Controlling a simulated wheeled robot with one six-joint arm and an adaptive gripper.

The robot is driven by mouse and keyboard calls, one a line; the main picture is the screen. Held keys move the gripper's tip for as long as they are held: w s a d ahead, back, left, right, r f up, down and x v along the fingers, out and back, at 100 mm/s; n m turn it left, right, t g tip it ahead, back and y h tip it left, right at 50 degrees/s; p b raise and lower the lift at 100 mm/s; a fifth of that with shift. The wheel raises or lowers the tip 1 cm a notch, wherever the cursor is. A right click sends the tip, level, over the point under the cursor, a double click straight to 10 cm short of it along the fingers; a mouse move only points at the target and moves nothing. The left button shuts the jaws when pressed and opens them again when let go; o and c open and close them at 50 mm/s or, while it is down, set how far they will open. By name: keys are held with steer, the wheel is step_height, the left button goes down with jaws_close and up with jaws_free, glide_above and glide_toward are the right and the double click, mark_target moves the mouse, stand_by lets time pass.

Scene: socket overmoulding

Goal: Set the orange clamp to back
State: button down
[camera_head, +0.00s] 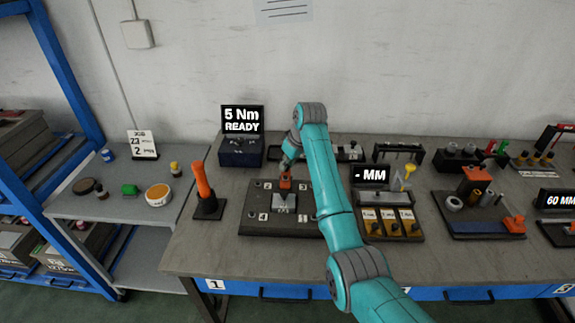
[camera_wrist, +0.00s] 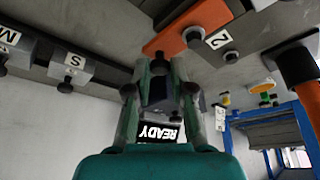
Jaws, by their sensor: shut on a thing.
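The orange clamp (camera_head: 285,183) stands on the dark numbered fixture plate (camera_head: 262,228), behind a grey metal block (camera_head: 284,202). In the wrist view the orange clamp (camera_wrist: 190,28) shows as a bar with a dark knob at its end. My gripper (camera_head: 287,168) is above the clamp in the head view. In the wrist view my gripper (camera_wrist: 158,90) is shut on the dark knob end of the clamp; the exact contact is partly hidden by the fingers. My arm hides the right side of the plate.
An orange-handled tool (camera_head: 203,182) stands left of the plate. A "5 Nm READY" display (camera_head: 242,120) is behind it. Grey blocks marked S (camera_wrist: 75,62) and M are near the gripper. A tray with orange compartments (camera_head: 390,222) lies to the right.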

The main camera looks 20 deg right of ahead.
steer(key=shift+w+d+r, duration=0.1)
steer(key=shift+w, duration=0.05)
steer(key=c, duration=1)
jaws_free()
steer(key=shift+w, duration=0.1)
steer(key=v, duration=1.2)
